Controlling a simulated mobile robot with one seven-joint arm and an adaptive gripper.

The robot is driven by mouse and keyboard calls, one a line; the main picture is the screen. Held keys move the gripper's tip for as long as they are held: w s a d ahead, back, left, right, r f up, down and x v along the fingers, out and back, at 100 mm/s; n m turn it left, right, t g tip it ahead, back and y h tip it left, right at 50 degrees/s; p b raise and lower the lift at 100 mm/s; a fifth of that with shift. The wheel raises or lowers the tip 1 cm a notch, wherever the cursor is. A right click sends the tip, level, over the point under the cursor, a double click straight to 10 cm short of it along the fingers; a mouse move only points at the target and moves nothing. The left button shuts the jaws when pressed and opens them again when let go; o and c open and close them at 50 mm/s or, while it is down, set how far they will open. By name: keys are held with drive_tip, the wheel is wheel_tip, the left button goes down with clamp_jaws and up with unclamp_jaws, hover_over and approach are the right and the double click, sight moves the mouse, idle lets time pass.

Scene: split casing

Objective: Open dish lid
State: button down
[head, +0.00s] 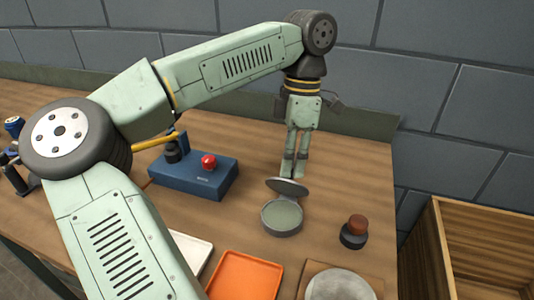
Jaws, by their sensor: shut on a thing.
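A round grey-green dish (282,218) stands on the wooden table, right of the blue box. Its dark round lid (288,187) is tilted up at the far side of the dish, with a gap at the front so the inside shows. My gripper (293,172) points down from above at the lid's far edge and is shut on the lid. The contact between the fingertips and the lid is small in this view.
A blue box (195,179) with a red button stands left of the dish. A stamp with a brown knob (354,233) stands to the right. An orange tray (245,277), a white tray (190,252) and a board with a grey disc (338,286) lie in front. A wooden crate (470,245) stands beyond the table's right edge.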

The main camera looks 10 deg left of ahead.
drive_tip(key=shift+w+d+f+g+y+p, duration=0.2)
drive_tip(key=shift+w+f+g+p, duration=0.45)
drive_tip(key=shift+g, duration=0.25)
drive_tip(key=shift+w+d+f+g+y+p, duration=0.1)
drive_tip(key=shift+w+f+g+y+p, duration=0.1)
drive_tip(key=shift+w+f+g+p, duration=0.45)
drive_tip(key=shift+w+d+f+g+y+p, duration=0.2)
drive_tip(key=shift+w+f+g+p, duration=0.25)
drive_tip(key=shift+w+g, duration=0.5)
drive_tip(key=shift+f+g, duration=0.15)
drive_tip(key=shift+g, duration=0.45)
drive_tip(key=shift+w, duration=0.1)
drive_tip(key=shift+a, duration=0.15)
drive_tip(key=c, duration=1.9)
unclamp_jaws()
drive_tip(key=o, duration=0.4)
drive_tip(key=shift+w+f, duration=0.15)
drive_tip(key=shift+f, duration=0.05)
drive_tip(key=shift+c, duration=0.2)
drive_tip(key=shift+o, duration=0.3)
drive_tip(key=shift+r, duration=0.15)
